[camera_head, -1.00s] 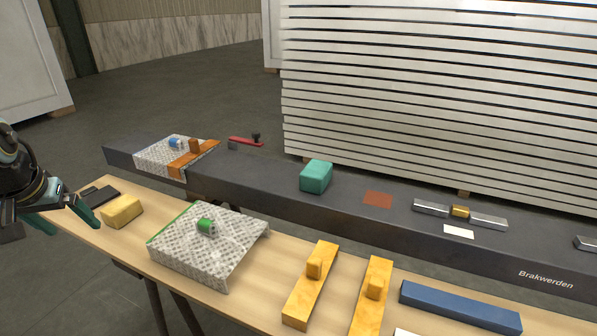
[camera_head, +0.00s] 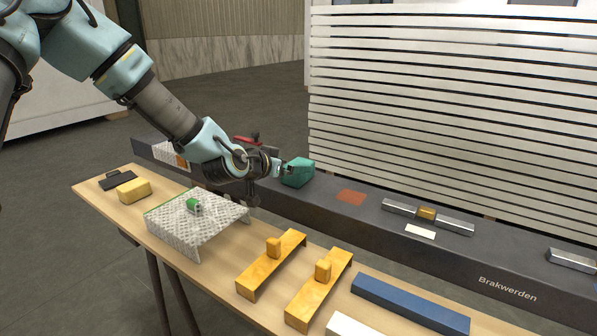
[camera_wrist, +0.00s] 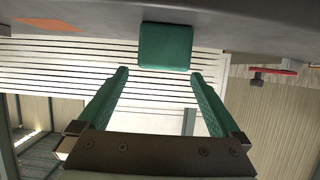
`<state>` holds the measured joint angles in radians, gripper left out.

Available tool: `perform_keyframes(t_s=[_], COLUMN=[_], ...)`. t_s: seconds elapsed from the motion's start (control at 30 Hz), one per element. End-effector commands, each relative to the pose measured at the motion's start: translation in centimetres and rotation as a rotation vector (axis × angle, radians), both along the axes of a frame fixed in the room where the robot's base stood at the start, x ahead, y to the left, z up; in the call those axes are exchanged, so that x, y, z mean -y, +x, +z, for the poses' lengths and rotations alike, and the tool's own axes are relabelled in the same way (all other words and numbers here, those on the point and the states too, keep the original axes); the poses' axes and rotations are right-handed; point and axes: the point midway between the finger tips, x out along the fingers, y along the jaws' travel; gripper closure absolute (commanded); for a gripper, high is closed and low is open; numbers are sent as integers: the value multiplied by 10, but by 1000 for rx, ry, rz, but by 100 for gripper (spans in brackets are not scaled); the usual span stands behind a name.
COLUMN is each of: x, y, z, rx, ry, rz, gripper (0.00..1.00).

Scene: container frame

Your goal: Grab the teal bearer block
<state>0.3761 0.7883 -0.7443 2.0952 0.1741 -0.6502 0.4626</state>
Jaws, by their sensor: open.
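The teal bearer block (camera_head: 298,173) rests on the dark grey beam, left of the rust-red patch. My gripper (camera_head: 283,168) is at the block's left side in the head view, and the arm hides part of the beam behind it. In the wrist view the block (camera_wrist: 165,47) appears at top centre, beyond the tips of my two teal fingers (camera_wrist: 160,78). The fingers are apart with nothing between them. The block looks just ahead of the fingertips; whether they touch it I cannot tell.
The dark beam (camera_head: 450,254) runs behind a wooden table (camera_head: 220,268). The table holds a checkered metal plate (camera_head: 180,228), yellow blocks and a blue bar (camera_head: 410,303). A white slatted stack (camera_head: 420,120) stands close behind the beam. A red-handled clamp (camera_head: 247,140) is near my wrist.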

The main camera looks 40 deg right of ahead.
Motion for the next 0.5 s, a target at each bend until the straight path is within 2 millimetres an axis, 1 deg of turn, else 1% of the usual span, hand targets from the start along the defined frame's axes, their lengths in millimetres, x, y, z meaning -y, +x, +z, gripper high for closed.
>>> perform_keyframes(t_s=[0.33, 0.5], x=[34, 43], y=[10, 13], z=[-17, -23], rx=[-3, -1], ry=[0, 1], rz=[2, 1], gripper=[0, 0])
